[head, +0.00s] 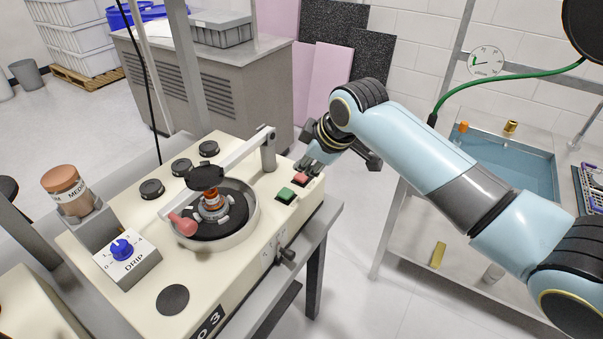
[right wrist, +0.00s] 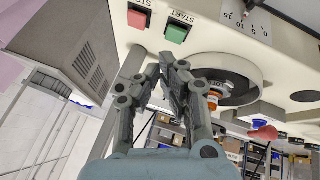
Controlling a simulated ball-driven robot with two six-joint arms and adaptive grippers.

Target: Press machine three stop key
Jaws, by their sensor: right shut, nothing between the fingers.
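Machine three (head: 140,225) is a cream box with "03" on its front. Its red stop key (head: 301,178) sits at the right end of the top, beside the green start key (head: 285,195). In the right wrist view the red stop key (right wrist: 138,17) and the green start key (right wrist: 177,31) are labelled STOP and START. My right gripper (head: 307,163) is shut and empty, just behind the red key in the head view. In the right wrist view the fingertips (right wrist: 152,62) appear below the keys. I cannot tell whether they touch the machine. My left gripper is not in view.
A round bowl with a pivoting arm (head: 237,150) stands mid-machine, left of the keys. A blue DRIP knob (head: 122,248) and a labelled bottle (head: 66,190) are further left. A grey cabinet (head: 210,85) stands behind. A blue basin (head: 510,165) is at right.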

